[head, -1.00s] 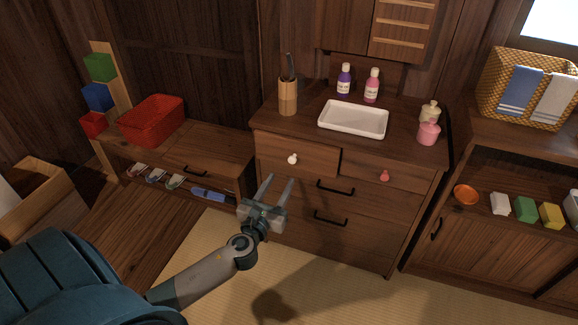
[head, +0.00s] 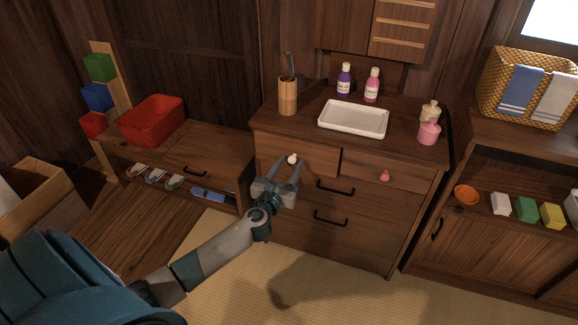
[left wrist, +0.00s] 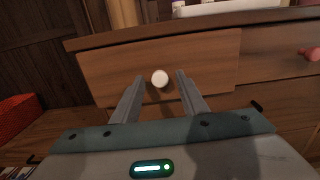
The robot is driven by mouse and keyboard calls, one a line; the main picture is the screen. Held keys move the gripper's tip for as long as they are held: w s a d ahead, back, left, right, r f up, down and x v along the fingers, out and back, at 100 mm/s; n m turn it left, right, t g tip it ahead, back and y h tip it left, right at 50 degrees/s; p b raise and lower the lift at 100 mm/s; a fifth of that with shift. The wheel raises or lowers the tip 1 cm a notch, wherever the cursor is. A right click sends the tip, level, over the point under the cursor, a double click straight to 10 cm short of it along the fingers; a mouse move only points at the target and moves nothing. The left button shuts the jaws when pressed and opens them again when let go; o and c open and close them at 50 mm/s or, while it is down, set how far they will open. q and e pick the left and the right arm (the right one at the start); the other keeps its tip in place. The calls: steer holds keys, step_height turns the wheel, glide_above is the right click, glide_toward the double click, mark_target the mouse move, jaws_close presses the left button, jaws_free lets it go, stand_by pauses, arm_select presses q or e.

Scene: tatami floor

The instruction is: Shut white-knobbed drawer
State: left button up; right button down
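The white-knobbed drawer (head: 268,152) is the upper left drawer of the brown dresser. Its front stands slightly forward of its neighbour, with a dark side edge at its right. Its round white knob (head: 292,159) also shows in the left wrist view (left wrist: 160,78). My left gripper (head: 292,161) is open and empty, pointing at the drawer front. In the left wrist view its two fingers (left wrist: 160,80) appear on either side of the knob, with clear space between; I cannot tell whether the fingertips touch the drawer. My right gripper is not in view.
The drawer with the red knob (head: 385,176) is to the right. Black-handled drawers (head: 318,203) lie below. A white tray (head: 353,119), a brush cup (head: 288,97) and bottles stand on the dresser top. A low bench with a red basket (head: 151,121) is at left.

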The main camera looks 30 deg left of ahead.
arm_select(q)
jaws_close()
steer(key=shift+x, duration=1.25)
steer(key=shift+r, duration=0.15)
steer(key=shift+c, duration=1.4)
jaws_free()
steer(key=shift+a, duration=0.1)
steer(key=o, duration=0.4)
steer(key=shift+w, duration=0.15)
